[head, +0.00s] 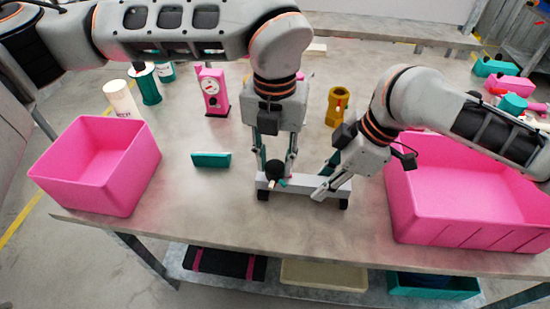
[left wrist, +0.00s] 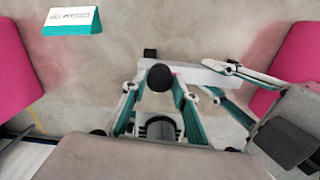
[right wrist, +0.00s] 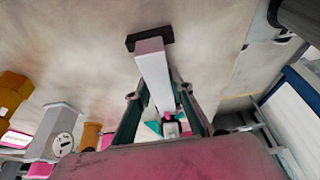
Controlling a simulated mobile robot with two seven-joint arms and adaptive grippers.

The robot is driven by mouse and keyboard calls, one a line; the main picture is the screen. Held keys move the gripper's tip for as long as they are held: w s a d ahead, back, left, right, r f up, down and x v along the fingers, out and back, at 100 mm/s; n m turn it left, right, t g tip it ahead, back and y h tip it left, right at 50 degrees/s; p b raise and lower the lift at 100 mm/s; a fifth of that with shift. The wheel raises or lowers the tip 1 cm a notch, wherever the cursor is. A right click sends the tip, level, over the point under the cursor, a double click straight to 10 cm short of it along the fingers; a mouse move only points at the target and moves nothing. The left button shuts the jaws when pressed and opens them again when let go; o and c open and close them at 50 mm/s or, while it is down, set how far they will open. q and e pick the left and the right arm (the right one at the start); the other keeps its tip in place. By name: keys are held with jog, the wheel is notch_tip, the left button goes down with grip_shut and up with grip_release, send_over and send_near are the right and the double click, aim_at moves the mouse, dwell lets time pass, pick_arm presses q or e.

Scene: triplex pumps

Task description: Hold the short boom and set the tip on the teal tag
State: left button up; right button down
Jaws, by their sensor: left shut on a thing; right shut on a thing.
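A light grey bar (head: 306,187) with black feet, probably the short boom, stands low on the table; it also shows in the right wrist view (right wrist: 154,75). A black ball (head: 273,168) sits at its left part. My left gripper (left wrist: 157,88) comes from above and is shut on the ball. My right gripper (head: 326,188) is shut on the bar's right part; in the right wrist view its fingers flank the bar. A small teal piece (head: 283,184) and a pale stub (head: 273,184) show beside the ball. I cannot tell whether the teal piece is the tag or whether the tip touches it.
A teal block with a white label (left wrist: 72,20) lies left of the bar. Pink bins stand at left (head: 85,180) and right (head: 455,215). Behind are a pink gauge stand (head: 213,95), a brass fitting (head: 340,100), a white cylinder (head: 120,98) and a teal spool (head: 147,85).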

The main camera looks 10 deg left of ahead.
aim_at(275, 165)
pick_arm(q)
jog(key=shift+n, duration=0.7)
jog(key=o, duration=1.1)
notch_tip(275, 165, up, 12)
pick_arm(e)
jog(key=c, duration=1.7)
grip_release()
jog(key=shift+r, duration=0.1)
